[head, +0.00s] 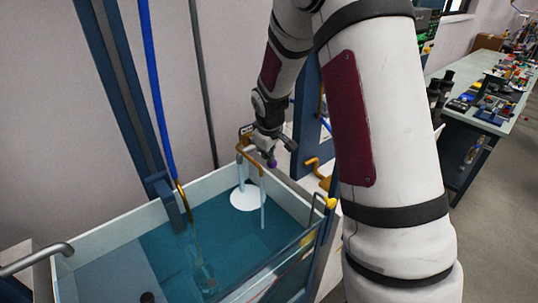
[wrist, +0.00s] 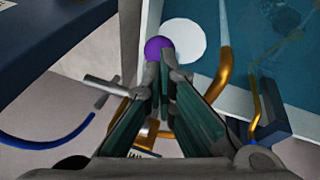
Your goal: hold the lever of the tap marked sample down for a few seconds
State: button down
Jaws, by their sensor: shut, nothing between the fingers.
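A brass tap (head: 250,153) stands at the back right corner of the water tank, under a small dark label plate (head: 246,130) whose writing is too small to read. A purple knob (head: 272,163) shows just below my gripper (head: 277,147). In the wrist view my gripper (wrist: 166,78) is shut and empty, its fingertips at the near edge of the purple knob (wrist: 158,48). I cannot tell whether they press on it. Brass pipe (wrist: 223,75) runs to the right of the fingers. Pale vertical streaks (head: 263,210) hang below the tap.
The tank (head: 115,226) holds blue-green water, with a white disc (head: 249,198) at its surface. A blue hose (head: 155,90) drops to the tank's left rim. Another brass fitting (head: 318,170) sits to the right. A cluttered bench (head: 437,72) stands far right.

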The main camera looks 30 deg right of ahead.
jog(key=s+v, duration=0.1)
jog(key=v, duration=1.2)
jog(key=shift+s+f+p, duration=0.35)
jog(key=shift+p, duration=0.1)
jog(key=shift+a, duration=0.15)
